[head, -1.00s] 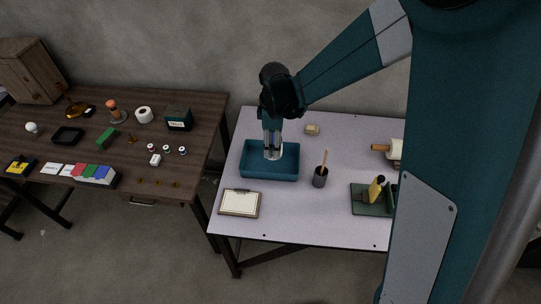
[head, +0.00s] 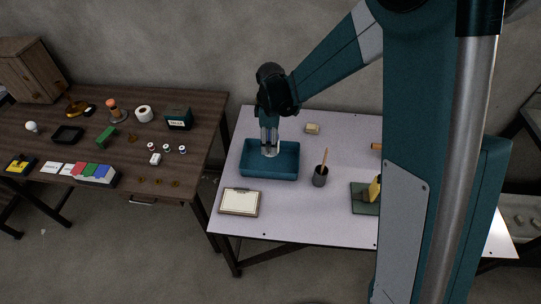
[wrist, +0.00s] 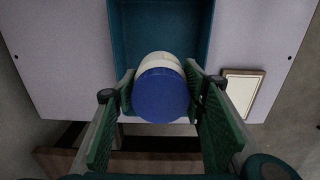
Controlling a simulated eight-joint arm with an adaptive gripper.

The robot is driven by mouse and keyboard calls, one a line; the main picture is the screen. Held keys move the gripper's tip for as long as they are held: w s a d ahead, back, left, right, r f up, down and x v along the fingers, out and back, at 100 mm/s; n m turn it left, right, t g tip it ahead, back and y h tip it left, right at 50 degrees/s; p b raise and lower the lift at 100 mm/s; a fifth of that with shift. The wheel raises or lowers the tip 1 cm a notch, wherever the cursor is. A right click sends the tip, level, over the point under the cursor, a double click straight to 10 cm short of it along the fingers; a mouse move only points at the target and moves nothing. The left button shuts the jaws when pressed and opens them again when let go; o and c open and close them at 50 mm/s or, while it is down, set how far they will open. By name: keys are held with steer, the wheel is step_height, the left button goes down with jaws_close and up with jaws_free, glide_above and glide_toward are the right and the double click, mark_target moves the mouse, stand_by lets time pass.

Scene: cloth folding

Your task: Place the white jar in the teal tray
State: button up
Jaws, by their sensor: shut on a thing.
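The white jar with a blue lid (wrist: 160,92) is between the green-padded fingers of my gripper (wrist: 162,100) in the wrist view. The fingers are shut on its sides. In the head view my gripper (head: 270,145) points down over the teal tray (head: 285,173), and the pale jar (head: 270,153) shows at its tips. In the wrist view the teal tray (wrist: 122,40) lies below and beyond the jar. I cannot tell whether the jar touches the tray floor. The tray looks otherwise empty.
A green stand (head: 364,200) is farther right. A dark wooden table (head: 100,150) holds several items.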

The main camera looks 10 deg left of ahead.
steer(key=shift+f+b, duration=0.3)
steer(key=shift+f, duration=1.8)
steer(key=shift+f, duration=0.1)
steer(key=shift+f+b, duration=0.4)
steer(key=shift+f, duration=1.35)
steer(key=shift+f, duration=0.2)
steer(key=o, duration=1.1)
steer(key=shift+r, duration=0.2)
steer(key=shift+r+p, duration=1.05)
steer(key=shift+r, duration=4.95)
